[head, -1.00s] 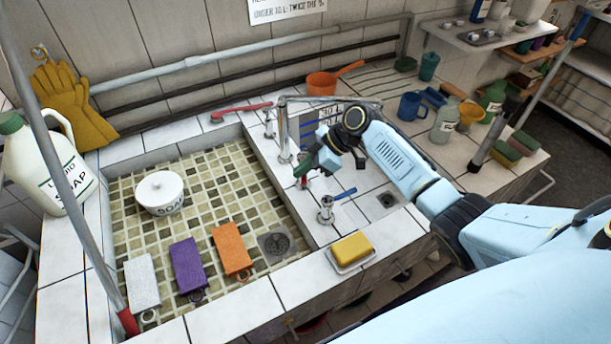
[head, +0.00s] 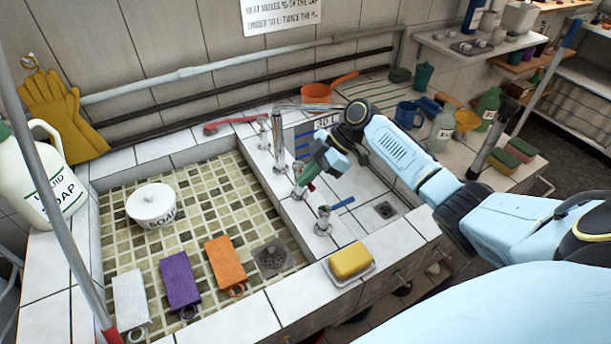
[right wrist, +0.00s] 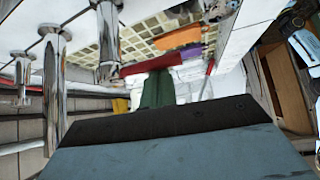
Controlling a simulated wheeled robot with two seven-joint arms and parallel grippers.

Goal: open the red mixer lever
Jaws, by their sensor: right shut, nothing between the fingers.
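My right gripper (head: 300,190) is shut and empty, its green fingertips pointing down by the chrome taps on the tiled ledge between the basins. In the right wrist view its fingers (right wrist: 157,90) show as a green block. A red strip, apparently the red mixer lever (right wrist: 148,65), runs from a chrome tap body (right wrist: 109,45), just beyond the fingers; I cannot tell if they touch. In the head view the gripper hides most of that lever. A second chrome tap (head: 323,222) with a blue lever (head: 342,202) stands just in front. My left gripper is out of view.
A tall chrome spout (head: 280,150) rises behind the gripper. A yellow sponge (head: 350,260) sits on a dish at the front ledge. A red-handled brush (head: 235,122) lies at the back rim.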

